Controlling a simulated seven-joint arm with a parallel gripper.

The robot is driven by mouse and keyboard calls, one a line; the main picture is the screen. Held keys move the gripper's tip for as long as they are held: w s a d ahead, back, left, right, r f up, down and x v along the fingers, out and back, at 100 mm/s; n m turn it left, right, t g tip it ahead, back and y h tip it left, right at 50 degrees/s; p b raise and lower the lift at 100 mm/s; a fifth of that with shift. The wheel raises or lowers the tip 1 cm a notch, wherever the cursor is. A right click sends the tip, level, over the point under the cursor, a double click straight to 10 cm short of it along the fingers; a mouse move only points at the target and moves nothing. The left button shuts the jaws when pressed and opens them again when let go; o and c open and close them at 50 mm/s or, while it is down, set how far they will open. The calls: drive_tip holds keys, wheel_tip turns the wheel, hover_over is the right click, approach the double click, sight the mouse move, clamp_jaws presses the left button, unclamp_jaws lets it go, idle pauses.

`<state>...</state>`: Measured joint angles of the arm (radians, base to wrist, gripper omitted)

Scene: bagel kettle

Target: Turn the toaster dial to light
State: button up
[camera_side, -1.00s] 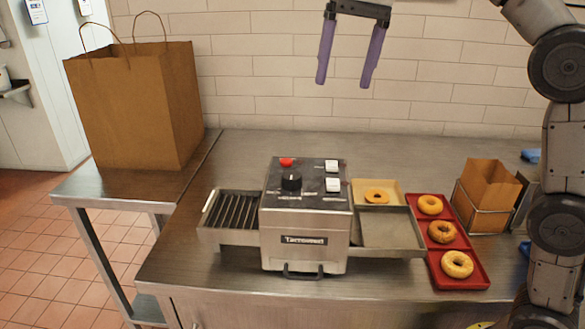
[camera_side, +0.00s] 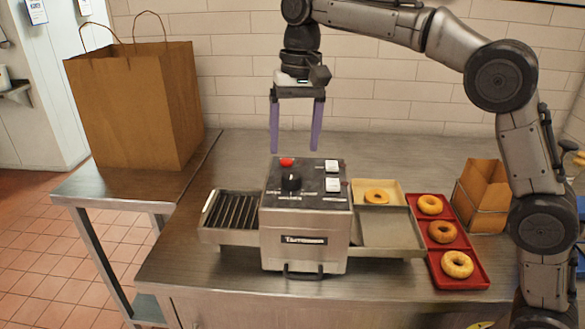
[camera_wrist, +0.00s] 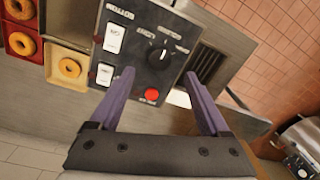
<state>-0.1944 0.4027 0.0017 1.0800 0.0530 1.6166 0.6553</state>
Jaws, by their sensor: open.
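The toaster (camera_side: 304,243) is a steel box on the counter with a dark sloped control panel on top. Its black dial (camera_side: 291,181) sits on the left of the panel, in front of a red button (camera_side: 286,162). In the wrist view the dial (camera_wrist: 158,54) shows a white pointer mark; the labels around it are too blurred to read. My gripper (camera_side: 294,152) has two purple fingers, open and empty, pointing down just above the back of the panel. In the wrist view my gripper (camera_wrist: 158,78) has its fingers apart, with the dial showing between and beyond the tips.
Two white switches (camera_side: 332,175) stand right of the dial. A slotted rack (camera_side: 233,211) is on the toaster's left, a metal tray (camera_side: 391,229) on its right. Red trays with bagels (camera_side: 457,264), a small paper bag (camera_side: 481,190) and a large paper bag (camera_side: 135,105) stand around.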

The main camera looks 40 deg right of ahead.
sight(292, 174)
drive_tip(key=f, duration=0.6)
drive_tip(key=shift+w+a+f, duration=0.1)
drive_tip(key=shift+a+f, duration=0.1)
drive_tip(key=shift+f, duration=0.15)
clamp_jaws()
